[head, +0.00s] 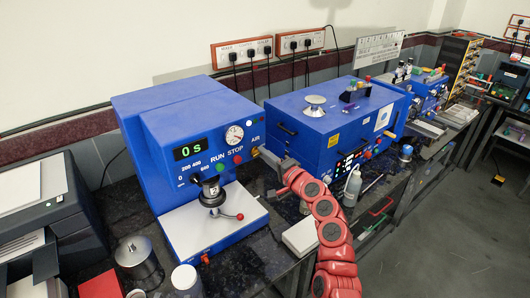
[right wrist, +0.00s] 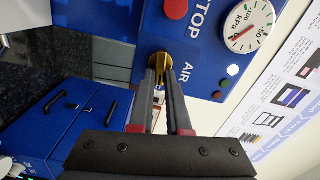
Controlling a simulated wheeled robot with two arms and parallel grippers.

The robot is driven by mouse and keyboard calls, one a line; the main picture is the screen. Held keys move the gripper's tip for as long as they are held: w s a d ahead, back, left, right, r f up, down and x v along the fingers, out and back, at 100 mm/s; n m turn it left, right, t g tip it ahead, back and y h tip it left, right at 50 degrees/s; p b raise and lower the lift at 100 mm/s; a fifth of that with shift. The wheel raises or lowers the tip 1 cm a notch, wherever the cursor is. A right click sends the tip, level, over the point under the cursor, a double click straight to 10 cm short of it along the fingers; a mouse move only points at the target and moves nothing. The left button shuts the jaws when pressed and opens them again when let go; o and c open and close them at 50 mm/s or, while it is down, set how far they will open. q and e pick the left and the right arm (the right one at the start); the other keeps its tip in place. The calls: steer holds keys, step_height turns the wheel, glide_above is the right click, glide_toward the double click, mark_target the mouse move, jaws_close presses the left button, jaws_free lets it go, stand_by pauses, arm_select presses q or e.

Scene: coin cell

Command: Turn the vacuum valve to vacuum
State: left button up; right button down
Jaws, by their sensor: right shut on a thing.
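The vacuum valve is a small brass-coloured piece (right wrist: 160,60) on the blue front panel of the coin cell press (head: 150,125), beside the word AIR. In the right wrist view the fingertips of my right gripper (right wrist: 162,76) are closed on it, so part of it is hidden. In the head view my right gripper (head: 266,158) reaches the right edge of the press just below AIR; the valve is mostly covered there. The round pressure gauge (head: 234,135) sits above the valve; in the right wrist view (right wrist: 249,25) its red needle points near 0. My left gripper is not in view.
A wide blue machine (head: 335,125) stands right of the press, close to my right arm. A wash bottle (head: 352,188) and a white box (head: 301,237) are near the arm. A steel pot (head: 137,257) and white jar (head: 186,280) stand at the front left.

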steer(key=shift+f+m+p, duration=0.15)
steer(key=shift+m+p, duration=0.2)
steer(key=shift+m, duration=0.65)
steer(key=c, duration=0.9)
jaws_free()
steer(key=b+v, duration=0.4)
steer(key=v, duration=1.3)
steer(key=shift+s+d+b, duration=0.15)
steer(key=shift+b, duration=0.25)
